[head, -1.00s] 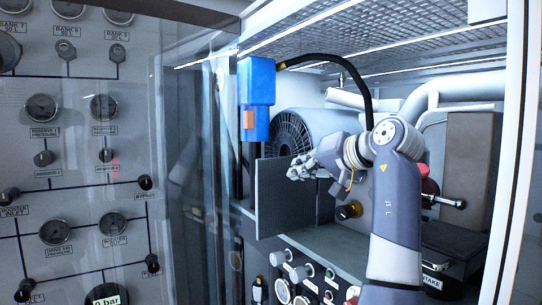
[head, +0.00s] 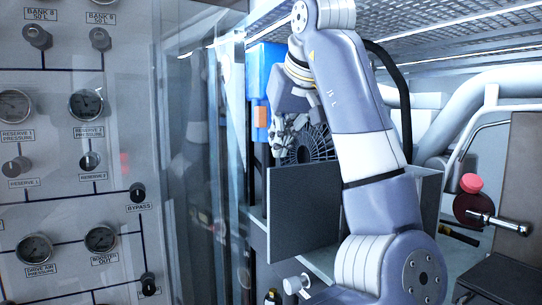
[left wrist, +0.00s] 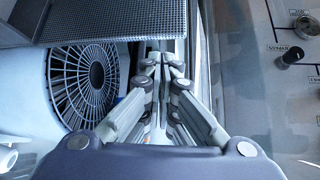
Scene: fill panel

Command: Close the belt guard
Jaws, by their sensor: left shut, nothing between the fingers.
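The belt guard looks like the flat grey panel (head: 303,215) standing out in front of the dark spoked wheel (head: 318,143) in the head view; it appears swung open. My left gripper (head: 278,150) is just above the panel's upper left edge, beside the wheel; contact cannot be told. In the left wrist view the left gripper (left wrist: 165,62) has its fingers drawn together, with nothing between them. The wheel (left wrist: 83,85) is left of the fingers there. A perforated grey panel (left wrist: 115,20), perhaps the guard, lies above them. My right gripper is not in view.
A blue box (head: 262,80) hangs behind the gripper, with a black hose (head: 400,100) to the right. A clear pane (head: 200,150) and a gauge panel (head: 70,150) stand at the left. A red knob with a metal handle (head: 490,218) is at the right.

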